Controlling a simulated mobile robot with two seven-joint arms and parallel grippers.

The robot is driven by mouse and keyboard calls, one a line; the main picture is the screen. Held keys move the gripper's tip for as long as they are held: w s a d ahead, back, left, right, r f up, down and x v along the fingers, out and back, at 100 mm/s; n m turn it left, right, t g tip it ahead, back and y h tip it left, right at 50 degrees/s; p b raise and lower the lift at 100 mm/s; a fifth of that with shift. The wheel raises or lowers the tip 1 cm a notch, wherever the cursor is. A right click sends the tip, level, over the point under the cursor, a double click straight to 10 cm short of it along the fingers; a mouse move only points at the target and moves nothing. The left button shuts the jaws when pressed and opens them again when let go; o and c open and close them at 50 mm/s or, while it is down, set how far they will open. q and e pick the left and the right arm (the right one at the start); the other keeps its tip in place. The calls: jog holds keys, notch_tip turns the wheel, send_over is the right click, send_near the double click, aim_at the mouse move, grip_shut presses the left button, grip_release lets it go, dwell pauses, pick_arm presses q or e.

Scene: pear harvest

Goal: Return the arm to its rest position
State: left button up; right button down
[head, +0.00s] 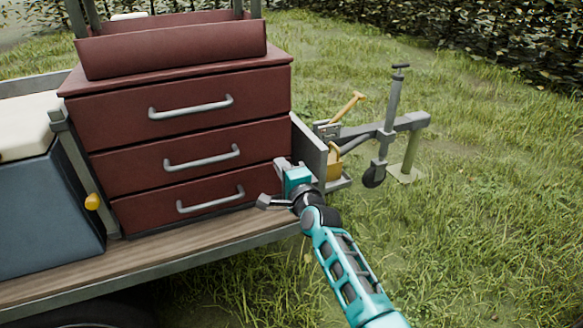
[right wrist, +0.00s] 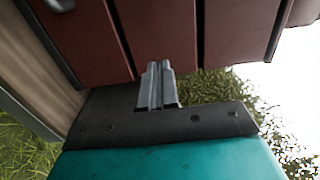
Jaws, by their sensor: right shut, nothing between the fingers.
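My right arm (head: 345,270) comes in from the lower right in the head view, teal and black. Its gripper (head: 273,182) is in front of the right end of the dark red drawer chest (head: 180,100), near the bottom drawer. In the right wrist view the gripper's two grey fingers (right wrist: 156,85) lie side by side, shut, with nothing between them. The chest's red drawer fronts (right wrist: 155,35) are beyond the fingertips there. I cannot tell whether the fingers touch the chest. My left gripper is not in view.
The chest stands on a trailer with a wooden deck (head: 150,255). A blue box with a white lid (head: 28,125) is at the left. The trailer's drawbar (head: 405,122) with a jockey wheel (head: 374,176) sticks out right. Open grass (head: 480,230) lies to the right, a hedge (head: 500,40) behind.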

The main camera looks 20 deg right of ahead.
pick_arm(q)
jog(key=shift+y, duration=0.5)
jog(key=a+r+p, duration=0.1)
jog(key=p, duration=0.2)
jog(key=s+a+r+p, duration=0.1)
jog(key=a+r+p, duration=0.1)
jog(key=p, duration=0.1)
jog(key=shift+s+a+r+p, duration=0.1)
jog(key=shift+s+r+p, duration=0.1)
jog(key=shift+p, duration=0.1)
pick_arm(e)
jog(key=s+a+f+n+g, duration=0.1)
jog(key=s+f+n+g, duration=0.1)
jog(key=s+n, duration=0.4)
jog(key=s+a+f+n+g+y, duration=0.1)
jog(key=s+f+n, duration=0.4)
jog(key=s, duration=1.1)
jog(key=s+a+f+n+g, duration=0.1)
jog(key=s+f+n+g, duration=0.2)
jog(key=s+n, duration=0.6)
jog(key=shift+s+a+f+g, duration=0.35)
jog(key=shift+s+g, duration=0.25)
jog(key=shift+s, duration=0.3)
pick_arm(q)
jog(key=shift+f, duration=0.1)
